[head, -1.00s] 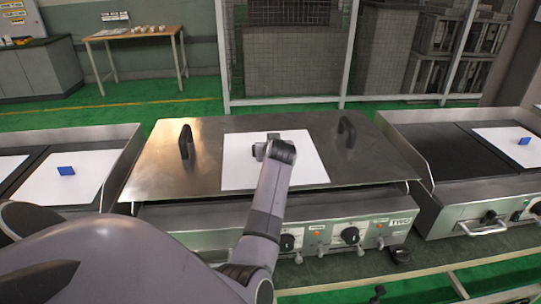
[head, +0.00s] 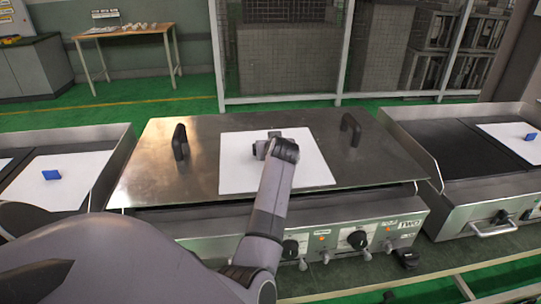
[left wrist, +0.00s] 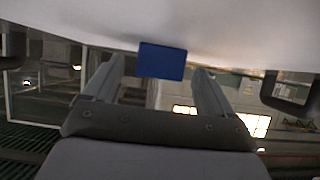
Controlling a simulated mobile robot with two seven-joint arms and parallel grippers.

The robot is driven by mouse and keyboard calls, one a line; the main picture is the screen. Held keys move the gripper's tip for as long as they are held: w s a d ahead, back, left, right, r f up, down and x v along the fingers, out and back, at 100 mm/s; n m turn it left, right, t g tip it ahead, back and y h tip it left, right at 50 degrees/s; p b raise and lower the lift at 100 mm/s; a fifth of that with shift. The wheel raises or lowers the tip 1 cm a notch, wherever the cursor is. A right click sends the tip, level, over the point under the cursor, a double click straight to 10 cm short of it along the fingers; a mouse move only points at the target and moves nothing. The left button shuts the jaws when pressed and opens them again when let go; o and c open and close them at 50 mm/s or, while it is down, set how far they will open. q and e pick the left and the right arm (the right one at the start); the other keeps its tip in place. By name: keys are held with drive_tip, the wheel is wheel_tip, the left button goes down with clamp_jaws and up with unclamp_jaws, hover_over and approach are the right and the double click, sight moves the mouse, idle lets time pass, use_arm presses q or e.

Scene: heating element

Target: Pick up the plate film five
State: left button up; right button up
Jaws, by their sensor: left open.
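A white plate film (head: 235,170) lies flat on the metal lid of the middle griddle. In the left wrist view its pale surface (left wrist: 220,25) fills the top, with a blue tab (left wrist: 162,62) standing out from it. My left gripper (head: 268,148) is over the middle of this film. In the left wrist view the two fingers of my left gripper (left wrist: 160,72) are apart, one on each side of the blue tab. A gap shows on both sides of the tab. My arm hides the tab in the head view. My right gripper is not in view.
The middle lid (head: 200,190) has two black handles (head: 180,142) (head: 351,130). Other white films with blue tabs lie on the left griddle (head: 75,180) and the right griddle (head: 510,143). Control knobs (head: 357,239) line the front. A wooden table (head: 130,35) stands behind.

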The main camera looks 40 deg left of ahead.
use_arm(q)
drive_tip(key=c, duration=1.2)
drive_tip(key=shift+o, duration=0.2)
drive_tip(key=shift+r, duration=0.15)
